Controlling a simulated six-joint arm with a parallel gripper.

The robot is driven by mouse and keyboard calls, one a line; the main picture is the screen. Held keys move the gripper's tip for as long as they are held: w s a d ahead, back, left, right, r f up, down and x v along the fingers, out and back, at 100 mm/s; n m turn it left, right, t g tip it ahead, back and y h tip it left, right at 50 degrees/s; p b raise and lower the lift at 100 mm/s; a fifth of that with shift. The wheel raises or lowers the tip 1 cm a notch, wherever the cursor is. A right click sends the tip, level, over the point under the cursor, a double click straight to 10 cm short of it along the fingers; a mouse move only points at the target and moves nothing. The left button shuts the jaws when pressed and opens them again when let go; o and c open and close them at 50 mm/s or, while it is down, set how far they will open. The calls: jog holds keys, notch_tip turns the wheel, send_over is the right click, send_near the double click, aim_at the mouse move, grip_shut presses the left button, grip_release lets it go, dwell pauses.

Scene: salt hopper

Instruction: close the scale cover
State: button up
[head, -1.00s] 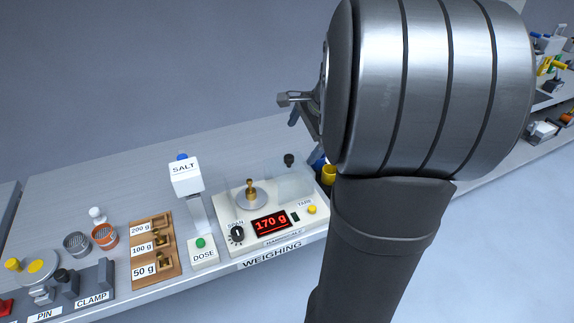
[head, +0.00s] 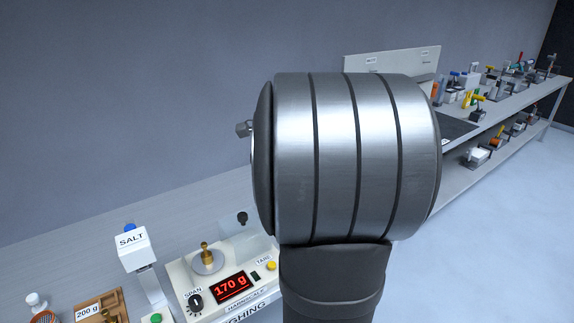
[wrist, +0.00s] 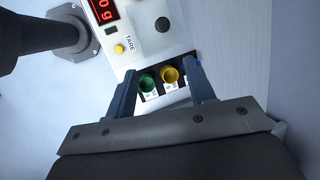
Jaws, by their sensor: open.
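A green cup (wrist: 147,83) and a yellow cup (wrist: 169,76) appear between my fingers in the wrist view. The salt dispenser (head: 133,250) stands left of the scale. A bench with several tools (head: 478,115) runs off to the right.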

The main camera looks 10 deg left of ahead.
jog(key=w+f, duration=0.1)
jog(key=w, duration=0.1)
jog(key=w+d+f+m+g, duration=0.2)
jog(key=w, duration=0.1)
jog(key=shift+w+f, duration=0.2)
jog(key=shift+w, duration=0.15)
grip_shut()
send_over(249, 223)
jog(key=w+d, duration=0.2)
jog(key=d, duration=0.1)
jog(key=shift+g, duration=0.4)
jog(key=f, duration=0.9)
jog(key=shift+s+f, duration=0.2)
jog(key=shift+f, duration=0.2)
jog(key=shift+s+a, duration=0.25)
jog(key=shift+a, duration=0.25)
jog(key=shift+s+a, duration=0.1)
jog(key=shift+a, duration=0.05)
jog(key=s+a, duration=0.8)
jog(key=shift+s+a, duration=0.35)
jog(key=shift+s, duration=0.05)
jog(key=shift+h, duration=0.3)
